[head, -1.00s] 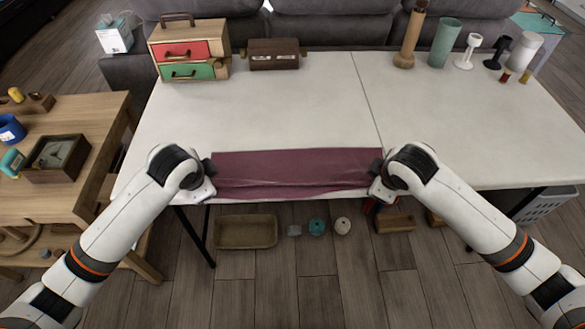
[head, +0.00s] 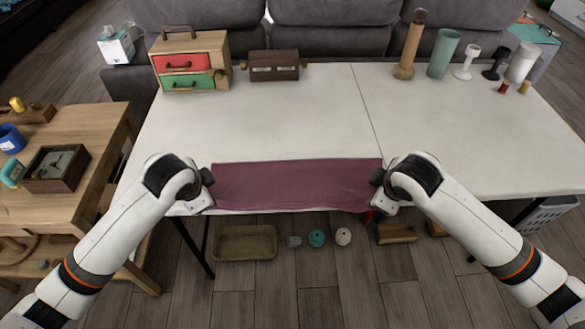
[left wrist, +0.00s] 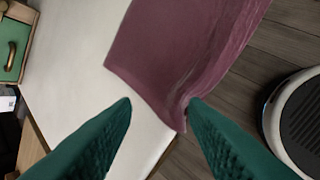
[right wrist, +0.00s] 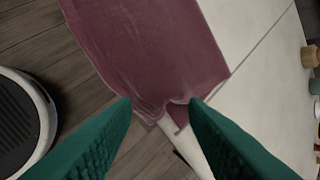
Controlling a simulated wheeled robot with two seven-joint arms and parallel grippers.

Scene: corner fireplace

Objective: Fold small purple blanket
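The purple blanket (head: 297,185) lies as a long, narrow strip along the front edge of the white table (head: 270,120). In the left wrist view the blanket (left wrist: 180,50) has a corner near my fingertips, and its front side runs along the table edge. My left gripper (left wrist: 160,103) is open, its green fingers apart at the blanket's left end. My right gripper (right wrist: 160,102) is open at the right end, where the blanket (right wrist: 150,50) is wrinkled near the fingertips. I see nothing pinched between either pair of fingers.
A small drawer chest (head: 190,62) and a dark wooden box (head: 274,66) stand at the back. A wooden bottle-shaped piece (head: 410,45) and a green vase (head: 442,54) stand back right. A wooden side table (head: 75,165) is at left. The table's middle is clear.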

